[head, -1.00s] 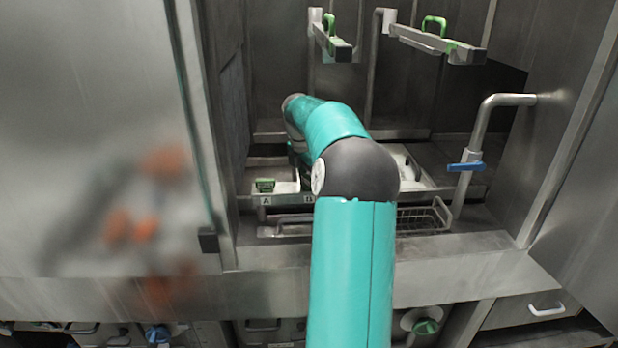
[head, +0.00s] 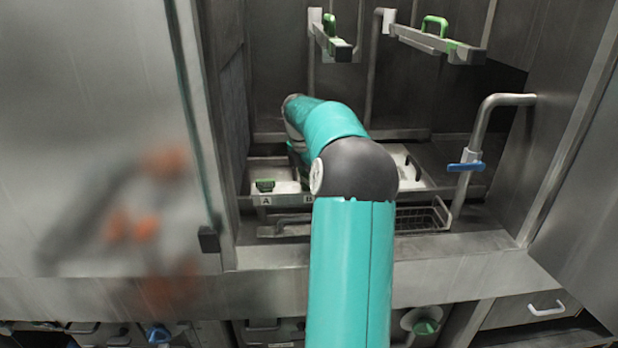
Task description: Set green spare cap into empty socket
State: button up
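A green cap-like piece (head: 265,186) sits at the left of the tray row (head: 275,199), by the label "A". I cannot tell whether it is the spare cap or a fitted one. My teal arm reaches into the washer chamber and bends down over the middle of the row. My gripper is hidden behind the arm's dark joint, so its fingers and anything in them do not show. A label beside the arm is partly covered. No empty socket can be made out; the middle of the row is hidden.
A wire basket (head: 425,217) lies in front of the row. A pipe with a blue valve handle (head: 466,166) stands at the right. Two rails with green handles (head: 434,25) hang above. A glossy panel (head: 90,130) fills the left.

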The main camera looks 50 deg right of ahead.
jog(key=shift+f, duration=0.65)
jog(key=o, duration=1)
jog(key=shift+f, duration=0.1)
jog(key=shift+o, duration=0.2)
jog(key=shift+s, duration=0.2)
notch_tip(320, 180, up, 15)
jog(key=w+a, duration=0.1)
jog(key=a, duration=0.1)
jog(key=shift+w, duration=0.1)
